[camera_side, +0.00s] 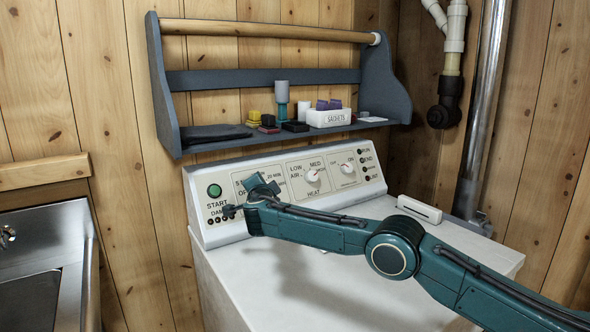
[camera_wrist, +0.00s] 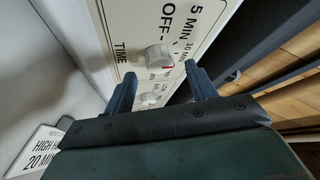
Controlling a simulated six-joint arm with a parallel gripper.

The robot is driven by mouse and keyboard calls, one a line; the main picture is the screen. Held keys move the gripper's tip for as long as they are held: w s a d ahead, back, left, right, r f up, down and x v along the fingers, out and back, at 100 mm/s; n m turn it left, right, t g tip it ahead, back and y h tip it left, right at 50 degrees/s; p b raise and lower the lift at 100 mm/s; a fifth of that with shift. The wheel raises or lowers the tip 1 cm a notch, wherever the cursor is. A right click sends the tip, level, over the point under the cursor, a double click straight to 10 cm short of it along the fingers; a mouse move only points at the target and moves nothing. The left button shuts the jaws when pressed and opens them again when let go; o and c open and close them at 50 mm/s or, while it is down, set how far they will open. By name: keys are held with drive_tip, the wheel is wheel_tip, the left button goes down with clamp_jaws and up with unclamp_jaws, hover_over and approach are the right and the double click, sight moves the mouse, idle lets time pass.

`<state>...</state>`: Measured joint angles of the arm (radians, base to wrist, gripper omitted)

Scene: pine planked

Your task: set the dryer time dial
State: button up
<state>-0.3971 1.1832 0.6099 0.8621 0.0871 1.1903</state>
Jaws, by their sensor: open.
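The dryer's control panel (camera_side: 212,177) stands upright at the back of the white dryer top. In the side view my gripper (camera_side: 243,195) hides that dial. My gripper (camera_wrist: 160,70) is open, with one finger on each side of the dial in the picture. I cannot tell whether the fingers touch it. The heat dial (camera_side: 312,175) sits to the right, with another knob (camera_wrist: 149,98) beyond the time dial in the wrist view.
A printed card reading HIGH HEAT 20 MIN (camera_wrist: 40,150) shows at lower left. A green start button (camera_side: 214,190) is left of my gripper. A shelf (camera_side: 230,136) with several small items hangs above the panel. A white object (camera_side: 419,209) lies on the dryer top.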

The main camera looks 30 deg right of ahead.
drive_tip(key=v, duration=1.1)
drive_tip(key=shift+s, duration=0.15)
idle(0.6)
drive_tip(key=w+d+f+n+t+y, duration=0.25)
drive_tip(key=d+f+n+y, duration=0.2)
drive_tip(key=n, duration=0.75)
drive_tip(key=s+d+n+y, duration=0.1)
drive_tip(key=n, duration=0.2)
drive_tip(key=s+d+n+t+y, duration=0.1)
drive_tip(key=s+d+n+y, duration=0.1)
drive_tip(key=n, duration=0.1)
drive_tip(key=s+d+n+y, duration=0.1)
drive_tip(key=d+n+y, duration=0.1)
drive_tip(key=shift+s+d+r+n+t, duration=0.1)
drive_tip(key=shift+s+r+n+t, duration=0.05)
drive_tip(key=shift+r+n+t, duration=0.25)
drive_tip(key=shift+w+a, duration=0.35)
drive_tip(key=shift+w, duration=1.9)
drive_tip(key=shift+w+a, duration=0.3)
drive_tip(key=shift+w, duration=1.95)
drive_tip(key=shift+w+a, duration=0.35)
drive_tip(key=shift+w, duration=1.9)
